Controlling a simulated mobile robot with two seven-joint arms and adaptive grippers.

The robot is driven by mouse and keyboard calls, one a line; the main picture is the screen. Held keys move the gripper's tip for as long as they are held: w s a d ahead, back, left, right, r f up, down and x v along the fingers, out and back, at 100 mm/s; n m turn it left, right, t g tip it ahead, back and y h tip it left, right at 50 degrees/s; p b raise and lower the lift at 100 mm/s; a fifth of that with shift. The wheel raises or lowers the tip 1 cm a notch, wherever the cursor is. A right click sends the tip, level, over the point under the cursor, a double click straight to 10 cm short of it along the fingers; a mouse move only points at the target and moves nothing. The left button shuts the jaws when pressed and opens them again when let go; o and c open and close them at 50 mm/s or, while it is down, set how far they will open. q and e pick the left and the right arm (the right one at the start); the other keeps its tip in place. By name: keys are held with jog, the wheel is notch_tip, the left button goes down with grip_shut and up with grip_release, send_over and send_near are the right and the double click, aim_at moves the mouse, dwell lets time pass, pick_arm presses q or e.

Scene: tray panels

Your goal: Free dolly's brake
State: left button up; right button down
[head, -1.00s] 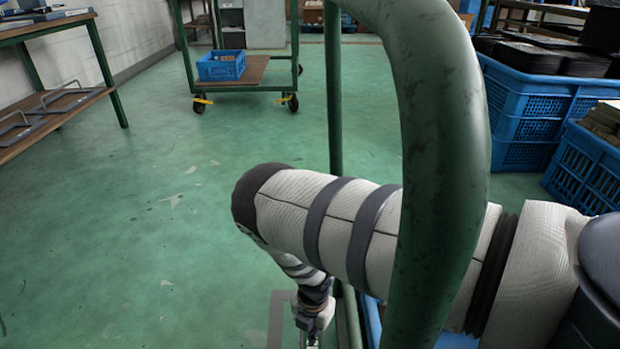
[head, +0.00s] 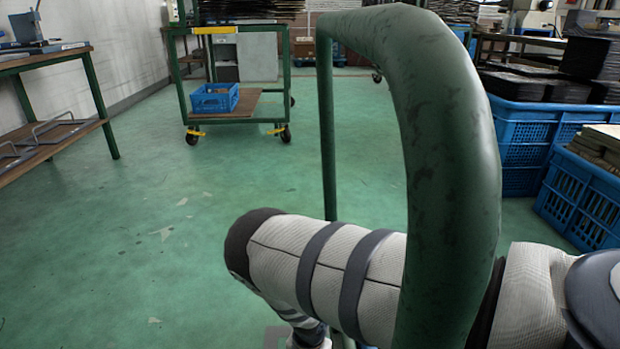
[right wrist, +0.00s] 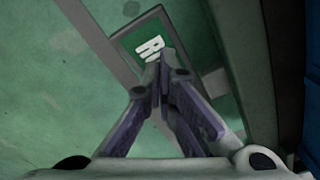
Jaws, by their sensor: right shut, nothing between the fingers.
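A green wheeled cart (head: 262,104) stands across the floor in the head view, with yellow parts at its casters, such as the left yellow part (head: 195,132). A thick green tube frame (head: 440,130) rises close in front of me. I cannot tell which of these is the task's dolly, or how any brake is set. My right arm passes behind the near tube. No brake shows there. My left gripper is not in view.
A blue crate (head: 214,98) sits on the far cart. A table with a wooden lower shelf (head: 62,136) stands at left. Blue crates (head: 580,195) are stacked at right. The green floor between is open. In the right wrist view, a green bar (right wrist: 245,65) runs beside the gripper.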

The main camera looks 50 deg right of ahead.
jog(key=shift+f+b, duration=1.25)
jog(key=shift+f, duration=0.85)
dwell(1.1)
jog(key=shift+r+p, duration=1.9)
jog(key=shift+r, duration=1.7)
jog(key=shift+f, duration=0.1)
